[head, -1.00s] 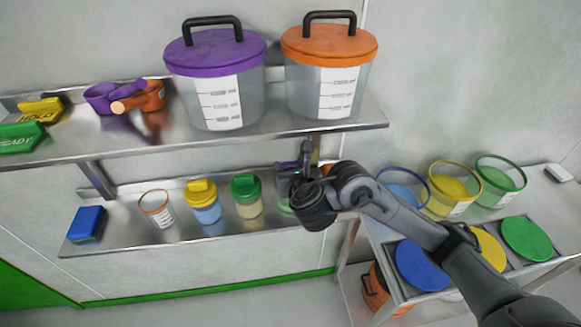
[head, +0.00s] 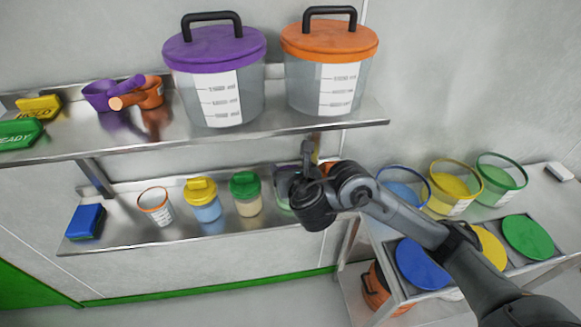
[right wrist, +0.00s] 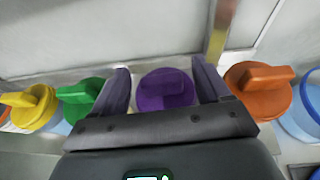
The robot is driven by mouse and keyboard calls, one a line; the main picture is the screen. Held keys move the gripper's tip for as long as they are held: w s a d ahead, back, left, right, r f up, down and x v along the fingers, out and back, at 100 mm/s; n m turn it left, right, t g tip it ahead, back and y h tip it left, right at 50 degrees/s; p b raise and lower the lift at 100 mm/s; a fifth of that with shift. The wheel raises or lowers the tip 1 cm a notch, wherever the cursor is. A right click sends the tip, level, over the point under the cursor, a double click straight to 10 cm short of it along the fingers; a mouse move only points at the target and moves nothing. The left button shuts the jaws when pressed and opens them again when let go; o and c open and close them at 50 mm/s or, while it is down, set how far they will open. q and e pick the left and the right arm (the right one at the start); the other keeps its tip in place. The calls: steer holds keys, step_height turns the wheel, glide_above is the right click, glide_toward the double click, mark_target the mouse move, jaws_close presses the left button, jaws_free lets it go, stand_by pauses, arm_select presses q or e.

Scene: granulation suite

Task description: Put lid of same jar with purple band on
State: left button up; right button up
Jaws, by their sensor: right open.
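My right gripper (right wrist: 163,78) is open, with one finger on each side of a purple lid (right wrist: 165,92) with a raised grip in the right wrist view. I cannot tell whether the fingers touch it. In the head view the gripper (head: 306,160) is at the right end of the lower shelf and mostly hides a jar (head: 284,203) with pale green contents. A lidless jar with an orange band (head: 155,207) stands at the left on that shelf. I see no purple-banded open jar. My left gripper is out of view.
The lower shelf also holds a yellow-lidded jar (head: 203,202), a green-lidded jar (head: 246,195) and a blue box (head: 86,222). An orange lid (right wrist: 260,90) is close right of the gripper. Large purple-lidded (head: 215,75) and orange-lidded (head: 328,70) tubs stand on the shelf above.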

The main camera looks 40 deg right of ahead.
steer(key=shift+r+p, duration=0.35)
steer(key=shift+r, duration=0.2)
steer(key=p+v, duration=0.7)
steer(key=v, duration=0.4)
steer(key=s+a+f+m+g+y, duration=0.3)
steer(key=s+f+m, duration=0.6)
steer(key=m, duration=0.5)
steer(key=s+a+f+m+g+y, duration=0.3)
steer(key=s+a+f+m+g, duration=0.2)
steer(key=s+f+m, duration=0.4)
step_height(320, 180, down, 3)
steer(key=m, duration=0.5)
steer(key=shift+f+m, duration=0.25)
steer(key=shift+m, duration=0.05)
step_height(320, 180, up, 29)
steer(key=p, duration=2.9)
